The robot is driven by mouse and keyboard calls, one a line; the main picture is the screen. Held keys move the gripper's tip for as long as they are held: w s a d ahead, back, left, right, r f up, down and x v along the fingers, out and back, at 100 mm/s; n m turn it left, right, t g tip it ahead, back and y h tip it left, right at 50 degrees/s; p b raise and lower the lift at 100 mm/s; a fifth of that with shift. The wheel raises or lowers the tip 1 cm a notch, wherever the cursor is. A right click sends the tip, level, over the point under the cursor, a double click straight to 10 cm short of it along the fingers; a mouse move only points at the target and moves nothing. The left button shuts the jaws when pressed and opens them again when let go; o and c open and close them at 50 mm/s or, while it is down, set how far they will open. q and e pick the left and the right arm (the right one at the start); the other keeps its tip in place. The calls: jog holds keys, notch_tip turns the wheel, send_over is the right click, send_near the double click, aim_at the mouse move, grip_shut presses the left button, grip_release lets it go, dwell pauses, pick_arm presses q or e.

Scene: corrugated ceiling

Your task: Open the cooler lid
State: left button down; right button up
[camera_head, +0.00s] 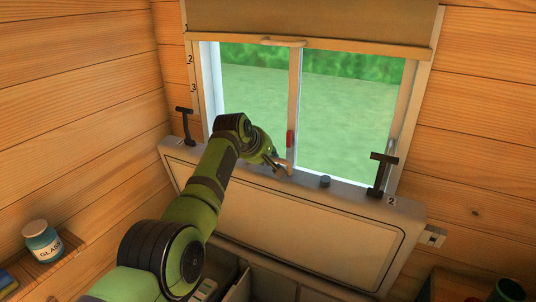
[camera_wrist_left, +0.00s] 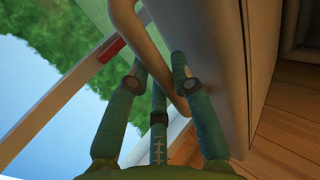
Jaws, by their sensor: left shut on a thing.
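The cooler lid (camera_head: 290,225), a pale panel with a dark outline, is tilted up steeply below the window, and the box interior shows under its lower edge. A tan curved handle (camera_head: 284,167) is at its top edge; in the left wrist view the handle (camera_wrist_left: 152,52) passes between my fingers. My left gripper (camera_head: 277,163) is shut on the handle; its fingertips (camera_wrist_left: 160,72) also show in the left wrist view. My arm hides part of the lid's left side. My right gripper is not in view.
Dark latches stand at the lid's left (camera_head: 187,127) and right (camera_head: 381,173) ends. The window (camera_head: 293,110) is close behind the lid. Grey dividers (camera_head: 238,287) show inside the box. A glass jar (camera_head: 42,241) stands on a wooden shelf at the left. Wooden walls flank both sides.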

pick_arm(q)
jog(key=shift+s+f, duration=0.15)
jog(key=shift+f, duration=0.3)
jog(key=c, duration=1)
grip_release()
jog(key=shift+c, duration=0.2)
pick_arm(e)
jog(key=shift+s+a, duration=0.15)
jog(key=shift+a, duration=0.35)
pick_arm(q)
jog(key=shift+r, duration=0.1)
jog(key=shift+r, duration=0.1)
jog(key=shift+s+a+r, duration=0.15)
jog(key=shift+s+r, duration=0.05)
jog(key=shift+r, duration=0.35)
jog(key=v, duration=1)
jog(key=shift+s+a, duration=0.3)
jog(key=shift+s, duration=0.05)
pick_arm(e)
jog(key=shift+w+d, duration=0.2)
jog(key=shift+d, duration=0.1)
